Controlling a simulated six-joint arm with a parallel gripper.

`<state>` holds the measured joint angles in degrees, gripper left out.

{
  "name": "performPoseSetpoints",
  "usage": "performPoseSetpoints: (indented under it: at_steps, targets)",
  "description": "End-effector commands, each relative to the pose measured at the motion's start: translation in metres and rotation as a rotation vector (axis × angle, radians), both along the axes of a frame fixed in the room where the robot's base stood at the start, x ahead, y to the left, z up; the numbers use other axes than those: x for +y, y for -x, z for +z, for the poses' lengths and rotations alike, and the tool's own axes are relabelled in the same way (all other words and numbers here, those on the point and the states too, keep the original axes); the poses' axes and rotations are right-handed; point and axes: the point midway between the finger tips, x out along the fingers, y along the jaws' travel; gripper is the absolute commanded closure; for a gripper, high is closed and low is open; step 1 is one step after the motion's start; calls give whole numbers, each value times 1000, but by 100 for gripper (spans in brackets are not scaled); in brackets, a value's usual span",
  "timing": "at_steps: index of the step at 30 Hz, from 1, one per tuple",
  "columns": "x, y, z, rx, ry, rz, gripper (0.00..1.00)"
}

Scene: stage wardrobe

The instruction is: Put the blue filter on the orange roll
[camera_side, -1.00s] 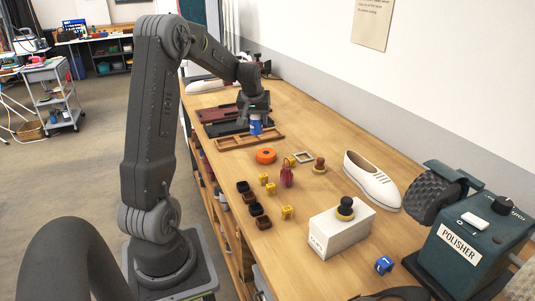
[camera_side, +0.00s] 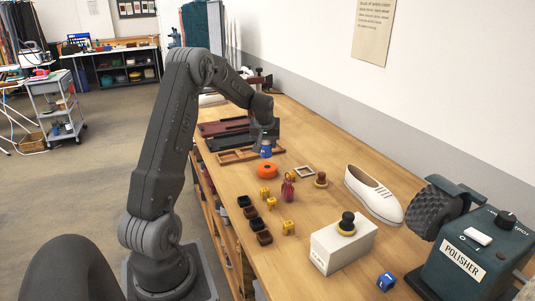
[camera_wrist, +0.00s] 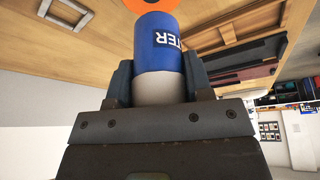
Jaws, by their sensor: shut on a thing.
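My gripper (camera_side: 265,138) is shut on the blue filter (camera_side: 266,151), a small cylinder with a blue label. In the wrist view the filter (camera_wrist: 158,42) shows white lettering and a pale end between my fingers. The orange roll (camera_side: 267,171) lies flat on the wooden bench. In the side view the filter is just behind and above the roll. In the wrist view part of the orange roll (camera_wrist: 125,4) shows at the top edge, past the filter's far end. I cannot tell whether the two touch.
A wooden divided tray (camera_side: 235,156) lies behind. A white square frame (camera_side: 304,172), a red bottle (camera_side: 287,191), yellow blocks and dark cups stand nearby. A white shoe (camera_side: 374,195), a white box (camera_side: 335,248) and a green polisher (camera_side: 465,255) are to the right.

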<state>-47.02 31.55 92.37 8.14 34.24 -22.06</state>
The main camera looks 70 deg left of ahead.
Motion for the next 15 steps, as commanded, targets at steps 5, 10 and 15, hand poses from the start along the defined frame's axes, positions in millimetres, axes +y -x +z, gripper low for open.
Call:
performPoseSetpoints:
  at_steps: [5, 10, 15]
  targets:
    - [-1, -5, -8, 0, 0, 0, 78]
    - [-2, -4, -33, 2, 3, 1, 78]
    - [-1, -4, -43, 0, -1, 0, 78]
